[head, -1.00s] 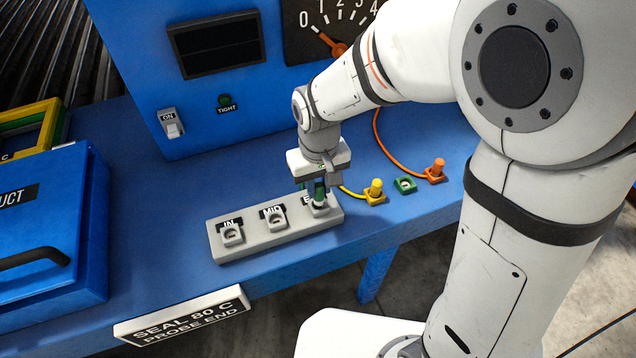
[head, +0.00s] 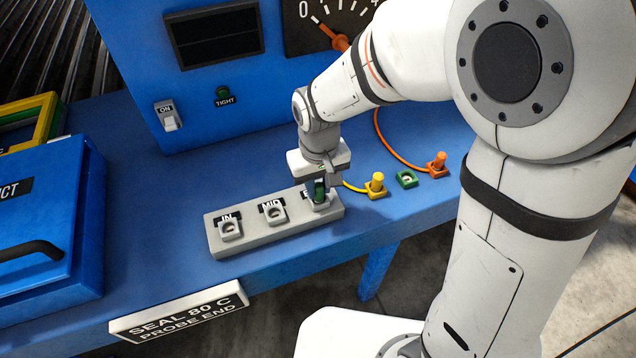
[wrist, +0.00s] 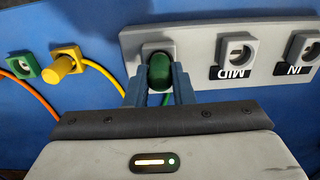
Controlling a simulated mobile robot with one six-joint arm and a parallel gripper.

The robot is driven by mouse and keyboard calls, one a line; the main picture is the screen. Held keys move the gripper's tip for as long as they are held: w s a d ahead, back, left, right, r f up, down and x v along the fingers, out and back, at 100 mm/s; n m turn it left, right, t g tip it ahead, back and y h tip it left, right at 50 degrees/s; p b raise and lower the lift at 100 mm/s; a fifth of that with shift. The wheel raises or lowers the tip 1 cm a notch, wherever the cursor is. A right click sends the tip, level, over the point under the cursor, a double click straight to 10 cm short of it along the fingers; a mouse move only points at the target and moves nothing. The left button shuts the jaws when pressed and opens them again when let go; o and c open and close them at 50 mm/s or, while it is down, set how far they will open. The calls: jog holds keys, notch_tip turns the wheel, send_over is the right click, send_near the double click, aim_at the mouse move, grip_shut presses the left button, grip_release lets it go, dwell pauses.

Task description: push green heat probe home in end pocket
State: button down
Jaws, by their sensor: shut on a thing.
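The green heat probe (head: 319,191) stands at the END pocket (head: 318,205), the rightmost pocket of the grey block (head: 250,240) in the head view. My gripper (head: 320,186) points down over that pocket, shut on the probe. In the wrist view, my gripper's two blue-grey fingers (wrist: 160,88) close on either side of the probe's rounded green top (wrist: 160,72). The pocket's rim (wrist: 150,47) shows just behind it. A green cable runs down beside the fingers. How deep the probe sits is hidden by the fingers.
The MID pocket (head: 274,214) and IN pocket (head: 230,230) are empty. A yellow probe (head: 376,183), an empty green holder (head: 406,179) and an orange probe (head: 437,164) stand right of the block. A blue box (head: 60,240) is at left. A panel with gauge stands behind.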

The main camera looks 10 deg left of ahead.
aim_at(319, 185)
jog(key=c, duration=1.2)
grip_release()
jog(key=shift+o, duration=0.2)
jog(key=shift+r, duration=0.1)
notch_tip(319, 185, up, 8)
jog(key=shift+f, duration=0.2)
jog(key=s+d+r+m+t, duration=0.1)
jog(key=s+d+r+m, duration=0.1)
jog(key=d, duration=0.9)
jog(key=s+d+r+m+t, duration=0.2)
jog(key=s+d+m, duration=0.2)
jog(key=d, duration=0.8)
jog(key=shift+s, duration=0.85)
jog(key=shift+c, duration=0.5)
